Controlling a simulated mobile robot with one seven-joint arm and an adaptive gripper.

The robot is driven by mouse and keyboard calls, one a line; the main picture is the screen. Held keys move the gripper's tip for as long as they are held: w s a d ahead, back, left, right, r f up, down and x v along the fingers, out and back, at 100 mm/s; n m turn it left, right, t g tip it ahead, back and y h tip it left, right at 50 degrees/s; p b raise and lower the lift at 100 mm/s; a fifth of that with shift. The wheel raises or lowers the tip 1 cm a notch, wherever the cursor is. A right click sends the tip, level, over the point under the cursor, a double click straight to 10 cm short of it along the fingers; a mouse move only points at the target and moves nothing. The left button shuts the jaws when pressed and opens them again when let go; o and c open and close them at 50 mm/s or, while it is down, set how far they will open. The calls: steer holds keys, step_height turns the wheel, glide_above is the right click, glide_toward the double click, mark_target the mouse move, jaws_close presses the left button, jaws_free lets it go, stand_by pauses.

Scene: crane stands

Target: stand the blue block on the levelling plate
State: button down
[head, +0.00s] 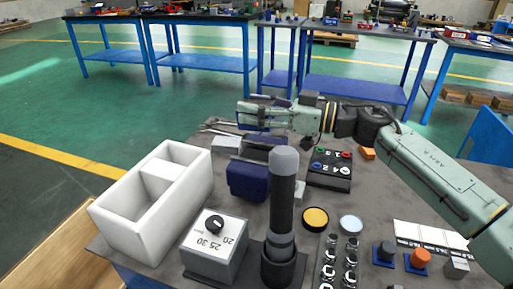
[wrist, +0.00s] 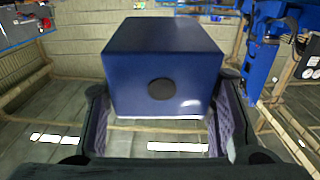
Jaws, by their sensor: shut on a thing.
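My gripper (head: 252,114) is at the end of my arm, which reaches in from the right, above the far side of the grey table in the head view. In the wrist view it is shut on the blue block (wrist: 165,65). The block has a black round spot on its near face, and the two fingers press on its sides. In the head view the block is mostly hidden by the fingers. I cannot tell for sure which thing is the levelling plate. A black panel (head: 322,181) with coloured, numbered round parts lies right of and nearer than my gripper.
A dark blue and grey fixture (head: 248,181) stands below my gripper. A white divided box (head: 115,217), a grey dial box (head: 213,265) and a tall dark post (head: 283,205) stand nearer. Yellow (head: 315,218) and pale discs (head: 350,224) lie right of the post.

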step_height(320, 180, down, 8)
steer(key=shift+f+p, duration=0.2)
steer(key=shift+p, duration=0.35)
steer(key=c, duration=0.7)
jaws_free()
